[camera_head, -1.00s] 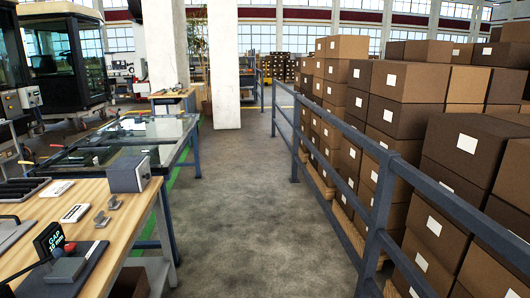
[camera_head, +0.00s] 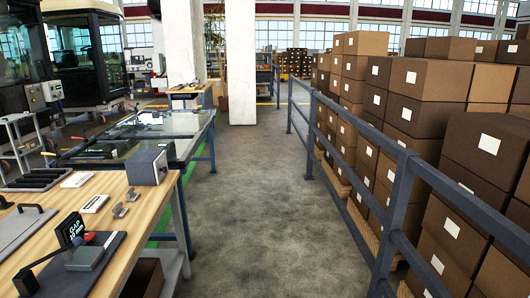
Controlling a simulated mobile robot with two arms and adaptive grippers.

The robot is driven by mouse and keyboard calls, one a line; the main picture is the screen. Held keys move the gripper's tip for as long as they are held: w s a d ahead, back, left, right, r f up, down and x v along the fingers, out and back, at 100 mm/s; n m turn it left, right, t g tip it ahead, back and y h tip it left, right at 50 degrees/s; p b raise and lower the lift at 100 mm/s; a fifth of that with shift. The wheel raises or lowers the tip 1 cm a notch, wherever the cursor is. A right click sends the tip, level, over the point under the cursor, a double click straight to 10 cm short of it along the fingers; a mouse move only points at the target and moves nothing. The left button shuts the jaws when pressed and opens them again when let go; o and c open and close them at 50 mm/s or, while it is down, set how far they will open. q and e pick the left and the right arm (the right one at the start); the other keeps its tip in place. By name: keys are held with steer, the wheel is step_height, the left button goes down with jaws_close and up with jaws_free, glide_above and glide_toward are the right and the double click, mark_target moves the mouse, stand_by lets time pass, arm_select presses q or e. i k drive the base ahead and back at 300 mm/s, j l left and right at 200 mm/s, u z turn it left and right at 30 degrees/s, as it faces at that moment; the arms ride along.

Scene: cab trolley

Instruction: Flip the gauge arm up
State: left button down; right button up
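The gauge stands at the near left end of the wooden bench. Its small black display (camera_head: 70,230) is tilted and shows green text that seems to read "GAP" with a value in mm. A grey block (camera_head: 84,259) sits below it on a dark base plate (camera_head: 108,246). A small red part (camera_head: 90,235) shows beside the display. Neither of my grippers is in view.
On the wooden bench (camera_head: 150,205) are a grey box (camera_head: 147,166), small metal clips (camera_head: 120,210), a handled plate (camera_head: 22,226) and a black tray (camera_head: 46,179). A glass-topped table (camera_head: 150,135) stands beyond. A blue-grey railing (camera_head: 396,205) guards stacked cartons on the right. The aisle floor (camera_head: 250,215) is clear.

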mark_target(77, 241)
steer(key=i+l, duration=0.35)
steer(key=i, duration=0.2)
steer(key=u, duration=1.7)
steer(key=k+l+z, duration=0.15)
steer(key=l+z, duration=0.6)
steer(key=k, duration=0.05)
